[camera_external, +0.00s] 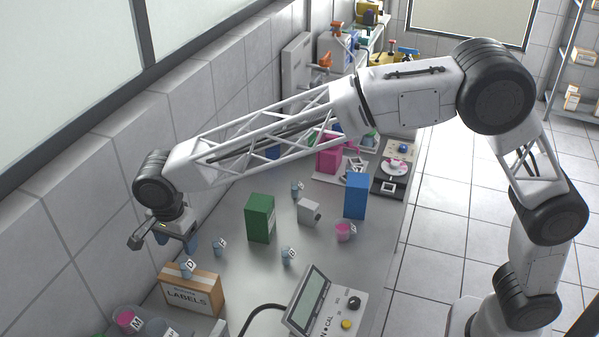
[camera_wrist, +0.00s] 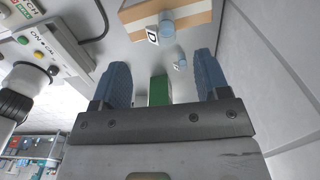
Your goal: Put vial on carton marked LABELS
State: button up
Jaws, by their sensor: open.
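The carton marked LABELS (camera_external: 190,298) is a brown and white box at the front left of the bench. A small blue vial with a D tag (camera_external: 186,270) stands on its top. In the wrist view the carton (camera_wrist: 196,22) is at the top, with the D vial (camera_wrist: 167,27) on it. My gripper (camera_external: 177,244) is open and empty, above and behind the carton near the wall, apart from the D vial. In the wrist view its two blue fingers (camera_wrist: 161,62) are spread wide. Another vial (camera_wrist: 180,64) shows beyond the fingertips.
More tagged blue vials (camera_external: 218,247) (camera_external: 287,257) (camera_external: 297,189) stand on the bench, with a green box (camera_external: 261,219), blue box (camera_external: 356,196), grey block (camera_external: 308,211) and pink cup (camera_external: 343,232). A meter (camera_external: 325,302) stands at the front. Clear bench lies between.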

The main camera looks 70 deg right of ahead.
jog(key=shift+r, duration=1.3)
jog(key=s+d+r+n+t, duration=0.1)
jog(key=s+d+r+n, duration=0.3)
jog(key=s+d, duration=0.65)
jog(key=s+d+r+n, duration=0.35)
jog(key=s+d, duration=0.45)
jog(key=s, duration=0.5)
jog(key=s+d+f+n, duration=0.3)
jog(key=s, duration=0.7)
jog(key=s+d+f+n+t, duration=0.1)
jog(key=s+d+n, duration=0.3)
jog(key=s, duration=0.6)
jog(key=s+d+f+n, duration=0.3)
jog(key=s+f, duration=0.1)
jog(key=s, duration=0.6)
jog(key=shift+d+f+t, duration=0.3)
jog(key=shift+d+f, duration=0.05)
jog(key=shift+d, duration=0.05)
